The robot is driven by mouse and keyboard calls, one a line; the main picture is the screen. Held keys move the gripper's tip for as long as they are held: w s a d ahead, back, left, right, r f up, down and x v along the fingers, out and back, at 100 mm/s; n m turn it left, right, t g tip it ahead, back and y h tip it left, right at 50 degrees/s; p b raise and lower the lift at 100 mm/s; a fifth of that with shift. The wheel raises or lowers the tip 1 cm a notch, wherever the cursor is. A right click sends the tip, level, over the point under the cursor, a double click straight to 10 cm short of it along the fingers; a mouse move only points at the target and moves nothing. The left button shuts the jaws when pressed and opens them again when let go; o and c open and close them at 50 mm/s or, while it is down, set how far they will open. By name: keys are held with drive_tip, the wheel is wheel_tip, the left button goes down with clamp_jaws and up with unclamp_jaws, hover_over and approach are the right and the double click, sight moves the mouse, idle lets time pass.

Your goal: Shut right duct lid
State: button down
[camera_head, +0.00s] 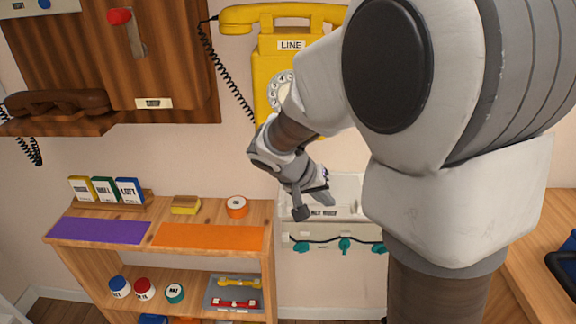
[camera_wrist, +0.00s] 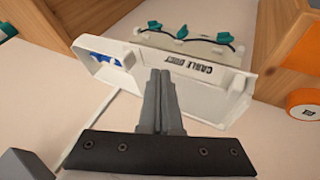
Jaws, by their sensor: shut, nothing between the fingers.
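The white duct lid (camera_head: 345,185) stands open above the duct (camera_head: 310,262), left of my arm in the head view. The duct's dark cable and teal clips are exposed below it. Part of the lid is hidden behind my gripper and arm. In the wrist view the lid (camera_wrist: 215,95) is a shallow white panel with raised edges, lettered like "CABLE DUCT". My gripper (camera_head: 301,212) is shut and empty in front of the lid. In the wrist view its closed fingertips (camera_wrist: 160,75) overlap the lid's face; I cannot tell whether they touch it.
A wooden shelf (camera_head: 70,243) with an orange tape roll (camera_head: 236,206) stands left of the duct. A yellow wall phone (camera_head: 268,60) hangs above. Another wooden table (camera_head: 530,270) is at the right. My arm hides much of the right side.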

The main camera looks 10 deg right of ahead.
sight(350, 209)
drive_tip(key=d, duration=0.1)
drive_tip(key=d+f, duration=0.1)
drive_tip(key=d, duration=0.2)
drive_tip(key=shift+s+d+f+b, duration=0.2)
drive_tip(key=shift+s+f+b, duration=0.05)
drive_tip(key=shift+b, duration=0.05)
drive_tip(key=shift+s+d, duration=0.1)
drive_tip(key=shift+d, duration=0.2)
drive_tip(key=s+d+b, duration=0.1)
drive_tip(key=s+d, duration=0.1)
drive_tip(key=d, duration=0.7)
drive_tip(key=s+d+b, duration=0.1)
drive_tip(key=s+d, duration=0.2)
drive_tip(key=d, duration=0.6)
drive_tip(key=shift+s, duration=0.15)
drive_tip(key=shift+d+r, duration=0.1)
